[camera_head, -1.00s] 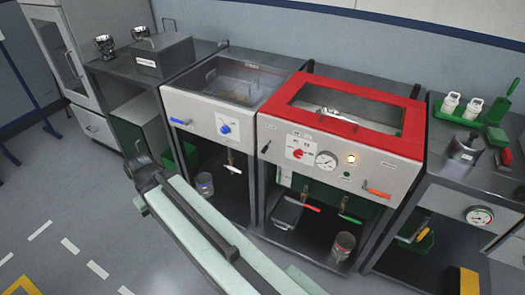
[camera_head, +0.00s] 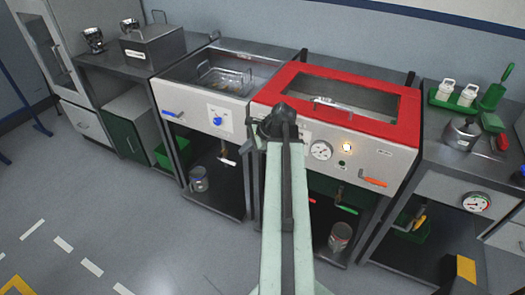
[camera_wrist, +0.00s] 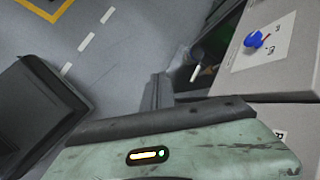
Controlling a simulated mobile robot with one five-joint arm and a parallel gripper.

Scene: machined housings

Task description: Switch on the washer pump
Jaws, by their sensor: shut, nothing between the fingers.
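A sink-like unit (camera_head: 150,88) with an open basin stands left of centre. Its front has a blue rotary knob (camera_head: 217,121) on a white plate and a blue lever (camera_head: 173,114). The knob also shows in the wrist view (camera_wrist: 254,40), near the top right. A unit with a red rim (camera_head: 385,131) stands to its right, with a gauge (camera_head: 321,150), a lit lamp (camera_head: 346,147) and an orange lever (camera_head: 373,182). My arm hides its red knob. My gripper (camera_head: 279,120), at the arm's dark end, is shut and empty, in front of this unit's left part.
A grey box (camera_head: 153,46) stands on the left bench. A green tray with white bottles (camera_head: 456,92) is on the right bench, above another gauge (camera_head: 476,202). Cans and levered pipes sit beneath the units. Open floor (camera_head: 130,225) lies at the left front.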

